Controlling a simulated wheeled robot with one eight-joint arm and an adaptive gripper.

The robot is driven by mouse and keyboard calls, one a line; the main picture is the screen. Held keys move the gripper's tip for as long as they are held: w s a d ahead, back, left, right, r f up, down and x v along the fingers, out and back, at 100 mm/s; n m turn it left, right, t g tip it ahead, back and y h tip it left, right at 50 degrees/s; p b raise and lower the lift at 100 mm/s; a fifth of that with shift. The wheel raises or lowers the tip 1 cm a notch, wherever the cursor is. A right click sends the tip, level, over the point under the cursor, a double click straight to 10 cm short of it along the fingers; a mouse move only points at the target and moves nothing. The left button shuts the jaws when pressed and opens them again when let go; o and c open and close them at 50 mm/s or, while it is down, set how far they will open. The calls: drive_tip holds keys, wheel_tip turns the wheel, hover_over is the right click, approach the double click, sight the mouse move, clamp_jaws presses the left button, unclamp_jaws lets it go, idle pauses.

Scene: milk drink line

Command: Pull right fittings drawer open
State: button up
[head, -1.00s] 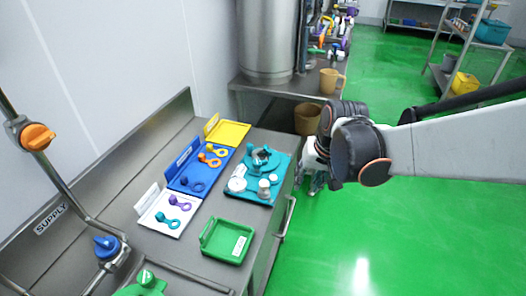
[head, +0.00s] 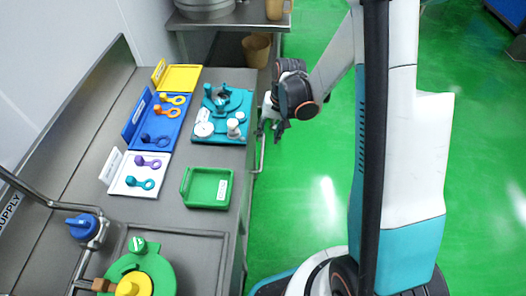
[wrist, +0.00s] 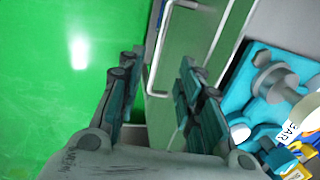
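The counter front carries a metal bar handle (head: 261,152), seen almost edge-on in the head view. In the wrist view the bar handle (wrist: 158,60) stands out from the drawer front (wrist: 205,45), which mirrors the green floor. My gripper (head: 268,131) hangs just off the counter's right edge, close to the handle. In the wrist view my gripper (wrist: 157,66) has its two fingers well apart, with the handle's near end seen between the tips. I cannot tell whether a finger touches it. The drawer looks shut, though its front is partly hidden by the right finger.
A teal tray with fittings (head: 222,138) sits on the counter beside my gripper. A green tray (head: 187,202), a white mat (head: 118,185), a blue mat (head: 136,140) and a yellow tray (head: 180,78) lie nearby.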

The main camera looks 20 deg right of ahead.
sight(262, 154)
drive_tip(key=f+b, duration=0.1)
drive_tip(key=f, duration=0.2)
drive_tip(key=a+f+b, duration=0.1)
drive_tip(key=f, duration=0.3)
drive_tip(key=a+f+b, duration=0.1)
drive_tip(key=f, duration=0.3)
drive_tip(key=shift+w+b, duration=0.3)
drive_tip(key=shift+w, duration=0.1)
drive_tip(key=shift+r, duration=0.1)
clamp_jaws()
